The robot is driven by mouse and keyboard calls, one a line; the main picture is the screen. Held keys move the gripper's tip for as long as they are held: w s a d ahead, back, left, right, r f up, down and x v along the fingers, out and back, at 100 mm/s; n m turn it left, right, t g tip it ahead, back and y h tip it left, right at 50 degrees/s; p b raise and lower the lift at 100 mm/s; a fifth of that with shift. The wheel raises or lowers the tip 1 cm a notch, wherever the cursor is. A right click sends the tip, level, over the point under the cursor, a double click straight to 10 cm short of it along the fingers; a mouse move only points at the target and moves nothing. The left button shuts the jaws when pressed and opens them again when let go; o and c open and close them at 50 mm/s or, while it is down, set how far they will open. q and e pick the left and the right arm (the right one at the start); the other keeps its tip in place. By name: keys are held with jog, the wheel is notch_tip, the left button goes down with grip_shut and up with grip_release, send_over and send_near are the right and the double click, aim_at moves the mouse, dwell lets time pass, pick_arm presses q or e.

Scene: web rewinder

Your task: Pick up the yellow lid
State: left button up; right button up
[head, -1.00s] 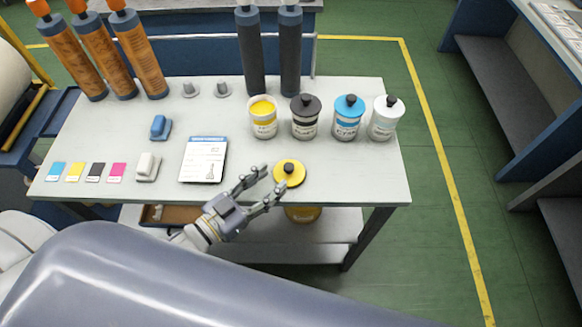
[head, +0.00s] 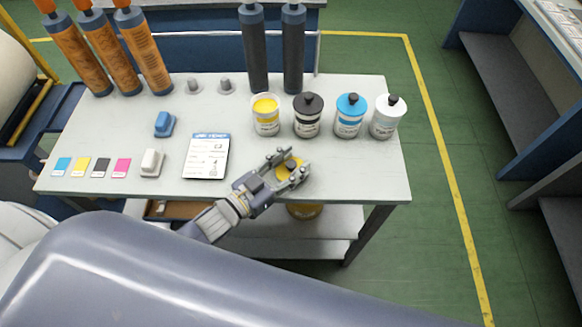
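The yellow lid (head: 286,174) is a round disc with a dark knob, lying on the light table (head: 340,180) near its front edge. My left gripper (head: 296,170) is over the lid, with one finger on each side of the knob. The fingers partly cover the lid. They look spread, and I cannot tell whether they touch the knob. An open can of yellow ink (head: 266,117) stands behind the lid. My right gripper is not in view.
Lidded cans in black (head: 307,118), blue (head: 349,118) and white (head: 387,119) stand to the right of the yellow can. A printed sheet (head: 206,157) lies left of my gripper. Two dark cylinders (head: 254,50) stand at the back. The table's right front is clear.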

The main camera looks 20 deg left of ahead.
pick_arm(q)
jog(key=c, duration=0.8)
jog(key=shift+r, duration=0.1)
jog(key=shift+c, duration=0.2)
